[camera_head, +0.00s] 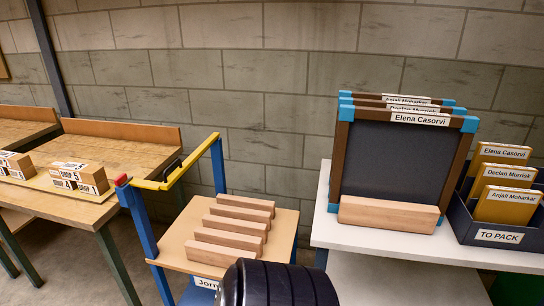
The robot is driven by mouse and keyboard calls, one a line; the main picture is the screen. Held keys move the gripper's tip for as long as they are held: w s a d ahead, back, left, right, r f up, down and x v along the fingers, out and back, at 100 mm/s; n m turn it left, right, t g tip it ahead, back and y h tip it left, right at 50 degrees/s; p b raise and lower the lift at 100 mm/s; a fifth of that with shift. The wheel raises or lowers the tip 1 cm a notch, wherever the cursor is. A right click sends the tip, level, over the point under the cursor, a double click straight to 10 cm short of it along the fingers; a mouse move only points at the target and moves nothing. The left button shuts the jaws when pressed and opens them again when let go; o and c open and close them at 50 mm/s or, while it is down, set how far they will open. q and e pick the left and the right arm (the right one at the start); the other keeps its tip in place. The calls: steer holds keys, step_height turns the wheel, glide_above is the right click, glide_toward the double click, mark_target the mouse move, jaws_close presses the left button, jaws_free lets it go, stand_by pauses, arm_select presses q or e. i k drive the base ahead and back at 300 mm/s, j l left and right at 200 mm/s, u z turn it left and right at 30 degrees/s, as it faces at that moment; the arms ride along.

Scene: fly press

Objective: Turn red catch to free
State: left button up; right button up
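A small red piece (121,180), which looks like the red catch, sits at the left end of a yellow bar (192,158), on top of a blue post (138,220) of a cart. The yellow bar runs across to the cart's other blue post at the back. It is too small to tell which way the catch is turned. A black part (172,170) sits beside the bar. A rounded black shape at the bottom middle edge hides part of the cart's front. Neither gripper's fingers show.
The cart's wooden top (174,243) holds several wooden blocks (231,240). A white table (335,236) at right carries framed boards (395,160) and a "TO PACK" box (499,236). Wooden benches with small boxes (81,178) stand at left. A block wall is behind.

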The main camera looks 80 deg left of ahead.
mark_target(122, 179)
steer(key=u, duration=3.8)
